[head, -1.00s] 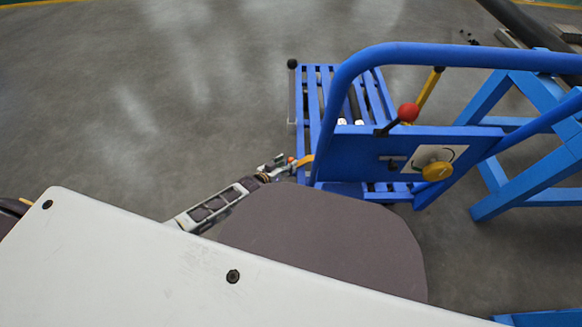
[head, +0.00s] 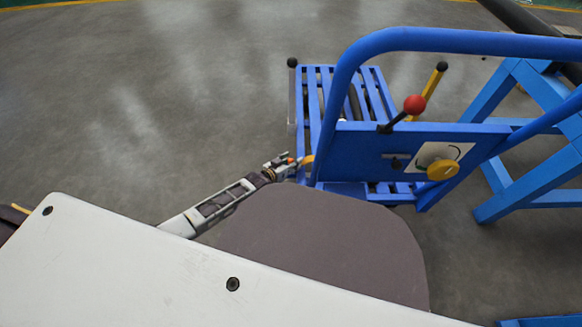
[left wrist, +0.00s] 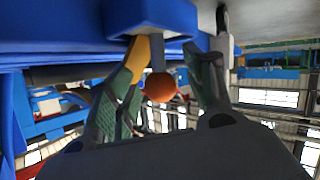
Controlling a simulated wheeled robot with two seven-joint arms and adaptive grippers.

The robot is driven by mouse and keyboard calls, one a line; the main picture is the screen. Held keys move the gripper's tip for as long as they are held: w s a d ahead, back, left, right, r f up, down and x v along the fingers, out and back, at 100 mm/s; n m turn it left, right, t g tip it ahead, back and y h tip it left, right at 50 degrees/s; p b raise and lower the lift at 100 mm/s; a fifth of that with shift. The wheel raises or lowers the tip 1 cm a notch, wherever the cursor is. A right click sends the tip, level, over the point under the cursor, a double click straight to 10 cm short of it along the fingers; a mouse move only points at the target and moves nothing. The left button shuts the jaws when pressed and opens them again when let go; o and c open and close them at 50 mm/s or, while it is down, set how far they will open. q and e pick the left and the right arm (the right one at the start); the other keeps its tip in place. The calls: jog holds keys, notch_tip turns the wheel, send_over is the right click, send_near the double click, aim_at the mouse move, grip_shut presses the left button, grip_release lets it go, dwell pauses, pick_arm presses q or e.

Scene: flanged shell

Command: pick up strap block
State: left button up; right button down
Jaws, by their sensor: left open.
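I cannot make out a clear strap block. An orange ball (left wrist: 160,87) on a short grey stem hangs below a blue frame part in the left wrist view. A yellow piece (left wrist: 138,62) is beside it, by the left finger. In the head view a small orange spot (head: 291,160) and a yellow-orange piece (head: 308,160) show at the near left corner of the blue cart. My left gripper (head: 285,164) is open at that corner. Its green-padded fingers (left wrist: 168,92) stand on either side of the ball, with no grip visible. My right gripper is not in view.
The floor (head: 190,120) left of the cart is clear.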

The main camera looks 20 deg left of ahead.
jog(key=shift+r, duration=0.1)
pick_arm(q)
jog(key=c, duration=1.2)
grip_shut()
jog(key=shift+r, duration=0.15)
